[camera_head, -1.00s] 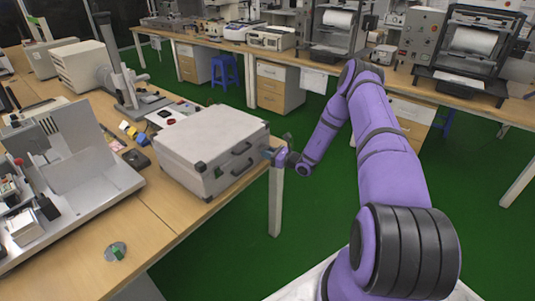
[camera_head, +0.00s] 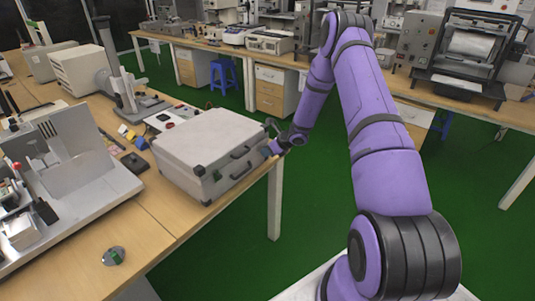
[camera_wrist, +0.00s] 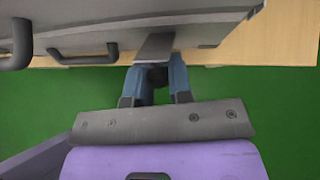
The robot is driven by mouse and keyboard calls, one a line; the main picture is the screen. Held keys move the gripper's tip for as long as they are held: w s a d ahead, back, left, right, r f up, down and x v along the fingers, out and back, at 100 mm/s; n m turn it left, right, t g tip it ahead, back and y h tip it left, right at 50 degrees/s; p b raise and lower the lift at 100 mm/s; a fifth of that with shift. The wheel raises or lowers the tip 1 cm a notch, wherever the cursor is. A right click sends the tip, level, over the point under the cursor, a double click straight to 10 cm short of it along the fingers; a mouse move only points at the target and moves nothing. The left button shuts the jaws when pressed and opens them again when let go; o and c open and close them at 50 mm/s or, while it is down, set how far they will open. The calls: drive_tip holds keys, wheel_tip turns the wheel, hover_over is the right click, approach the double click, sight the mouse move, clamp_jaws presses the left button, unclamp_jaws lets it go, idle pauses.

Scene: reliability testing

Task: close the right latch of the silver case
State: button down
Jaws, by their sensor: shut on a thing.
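The silver case (camera_head: 208,143) lies flat on the wooden table with its lid down, its handle side facing the aisle. My gripper (camera_head: 268,151) is at the right end of that side. In the wrist view, my gripper's two blue-grey fingers (camera_wrist: 157,76) are at the case's edge, on either side of a grey latch plate (camera_wrist: 155,46). They are shut on this right latch; the contact itself is partly hidden. A dark case handle (camera_wrist: 82,57) shows left of the fingers.
Grey lab equipment (camera_head: 75,170) stands left of the case. The wooden table (camera_head: 165,225) ends just past the case, and the green floor (camera_head: 225,245) beyond is clear.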

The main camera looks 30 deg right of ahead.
drive_tip(key=g, duration=0.1)
drive_tip(key=g+h, duration=0.1)
drive_tip(key=r+g, duration=0.1)
drive_tip(key=shift+w+a+r, duration=0.1)
drive_tip(key=shift+w+a, duration=0.1)
drive_tip(key=shift+w, duration=0.05)
drive_tip(key=shift+w+r+m+g+h, duration=0.25)
drive_tip(key=shift+g+h, duration=0.2)
drive_tip(key=shift+g, duration=0.4)
drive_tip(key=shift+w+r+m+g+h, duration=0.15)
drive_tip(key=shift+r+g+h, duration=0.25)
drive_tip(key=shift+g, duration=0.45)
drive_tip(key=shift+f, duration=0.1)
drive_tip(key=c, duration=1.1)
unclamp_jaws()
drive_tip(key=v, duration=1)
drive_tip(key=shift+w+r, duration=0.15)
drive_tip(key=shift+r, duration=0.3)
